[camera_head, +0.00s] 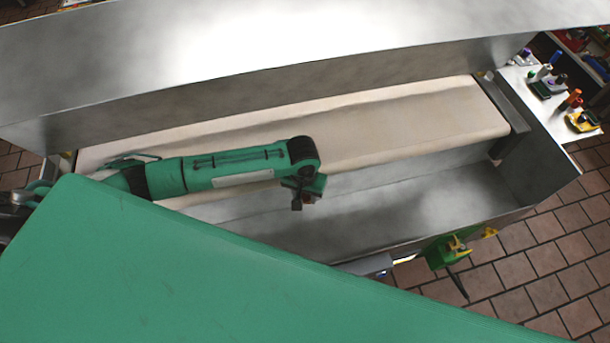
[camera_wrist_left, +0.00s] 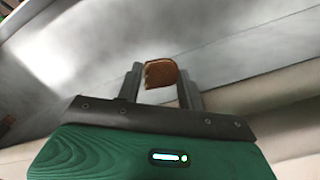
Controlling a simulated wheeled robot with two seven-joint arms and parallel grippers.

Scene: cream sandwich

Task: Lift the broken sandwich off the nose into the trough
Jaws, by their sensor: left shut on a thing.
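A small brown piece of sandwich (camera_wrist_left: 160,73), with an uneven edge, sits between the fingers of my left gripper (camera_wrist_left: 161,80) in the left wrist view. The gripper is shut on it. In the head view my left gripper (camera_head: 305,200) hangs over the grey metal trough (camera_head: 420,205), just in front of the cream belt (camera_head: 400,120). The sandwich is too small there to make out clearly. In the wrist view, grey metal lies behind the piece and the pale belt is at lower right. The nose cannot be told apart clearly. My right gripper is not in view.
A tall metal wall (camera_head: 300,60) runs along the far side of the belt. A white table (camera_head: 555,115) with several small coloured items stands at right. A green and yellow object (camera_head: 440,253) is at the trough's near outer side. The trough's right part looks empty.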

